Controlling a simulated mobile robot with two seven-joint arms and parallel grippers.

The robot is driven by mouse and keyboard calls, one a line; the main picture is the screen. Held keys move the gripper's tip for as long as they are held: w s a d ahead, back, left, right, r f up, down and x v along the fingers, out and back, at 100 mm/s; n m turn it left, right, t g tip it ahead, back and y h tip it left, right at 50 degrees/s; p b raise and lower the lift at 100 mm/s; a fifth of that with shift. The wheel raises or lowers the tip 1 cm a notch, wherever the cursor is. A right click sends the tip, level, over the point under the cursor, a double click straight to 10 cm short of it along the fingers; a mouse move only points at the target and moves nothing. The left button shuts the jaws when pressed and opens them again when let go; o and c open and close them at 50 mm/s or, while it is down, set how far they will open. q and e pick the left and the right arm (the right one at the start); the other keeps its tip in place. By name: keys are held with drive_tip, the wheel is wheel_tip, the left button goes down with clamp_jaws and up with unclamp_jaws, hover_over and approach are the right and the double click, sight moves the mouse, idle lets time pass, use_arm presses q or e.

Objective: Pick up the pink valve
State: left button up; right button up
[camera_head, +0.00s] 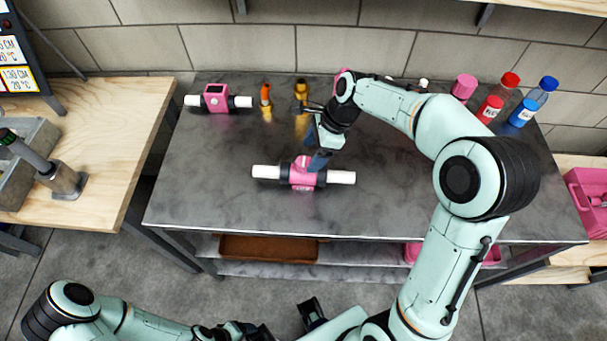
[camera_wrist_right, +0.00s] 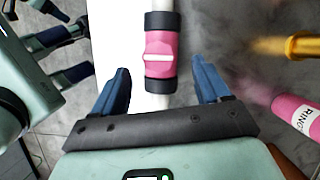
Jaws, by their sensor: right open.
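The pink valve (camera_head: 303,181) lies on the grey worktop, a white pipe end on each side and black collars next to its pink body. In the right wrist view, the valve (camera_wrist_right: 160,55) lies ahead of and between the fingers, its white pipe running along the view. My right gripper (camera_head: 319,160) is open, with blue fingertips directly at the valve in the head view. Contact cannot be made out. My left arm enters at the bottom left; its gripper (camera_head: 240,330) is dark, partly cut off, and its fingers are unclear.
A second pink fitting with white pipe ends (camera_head: 216,98) lies at the back left. Orange (camera_head: 265,95) and yellow (camera_head: 301,90) items stand beside it. Red (camera_head: 490,108) and blue (camera_head: 524,113) bottles stand back right. The worktop left of the valve is clear.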

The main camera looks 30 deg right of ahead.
sight(305, 162)
drive_tip(key=shift+b+x, duration=0.3)
drive_tip(key=shift+x, duration=2.5)
drive_tip(key=shift+s+r, duration=0.1)
clamp_jaws()
